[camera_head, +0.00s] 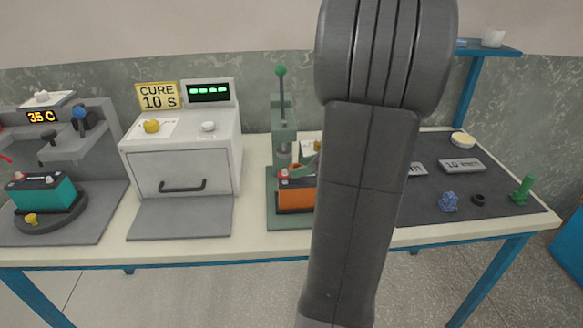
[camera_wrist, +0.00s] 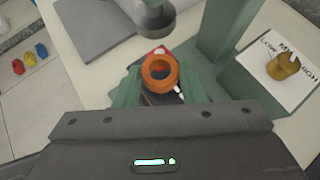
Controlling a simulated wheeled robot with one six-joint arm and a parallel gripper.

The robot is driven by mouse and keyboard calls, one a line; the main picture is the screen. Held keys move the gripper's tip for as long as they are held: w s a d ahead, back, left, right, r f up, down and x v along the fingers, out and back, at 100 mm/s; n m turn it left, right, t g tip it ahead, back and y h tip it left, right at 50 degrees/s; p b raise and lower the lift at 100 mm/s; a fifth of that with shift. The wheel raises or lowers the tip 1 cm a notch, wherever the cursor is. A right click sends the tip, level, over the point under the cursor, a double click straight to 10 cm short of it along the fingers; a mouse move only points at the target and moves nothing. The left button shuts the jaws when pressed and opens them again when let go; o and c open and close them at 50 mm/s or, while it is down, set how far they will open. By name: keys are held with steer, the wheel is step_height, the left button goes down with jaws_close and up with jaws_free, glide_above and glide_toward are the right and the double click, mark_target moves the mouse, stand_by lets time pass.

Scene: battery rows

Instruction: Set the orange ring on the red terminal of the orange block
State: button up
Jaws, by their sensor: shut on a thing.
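The orange block (camera_head: 296,201) stands on the base of the green press, with its dark top partly hidden by my arm. Its red terminal (camera_head: 283,174) is at the left of that top. In the wrist view, my gripper (camera_wrist: 160,86) is shut on the orange ring (camera_wrist: 160,62). The ring is held flat with its hole facing the camera, over the block's top. I cannot tell the gap between ring and block.
The green press (camera_head: 285,128) has its dark ram (camera_wrist: 156,18) close to the ring. A brass dial (camera_wrist: 284,66) is at the right in the wrist view. The cure oven (camera_head: 182,165) and a teal block (camera_head: 45,197) stand to the left. A dark mat (camera_head: 430,208) with small parts is right.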

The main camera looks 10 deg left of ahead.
mark_target(292, 167)
steer(key=a, duration=0.2)
steer(key=w+a, duration=0.1)
steer(key=shift+a+f, duration=0.1)
steer(key=shift+a, duration=0.3)
steer(key=shift+d+f, duration=0.1)
steer(key=shift+f, duration=0.55)
steer(key=shift+d, duration=0.1)
steer(key=shift+f, duration=0.1)
steer(key=o, duration=1)
steer(key=shift+f, duration=0.1)
steer(key=shift+o, duration=0.2)
steer(key=shift+d+r, duration=0.25)
steer(key=shift+r, duration=0.15)
steer(key=v, duration=1.1)
steer(key=shift+p, duration=0.45)
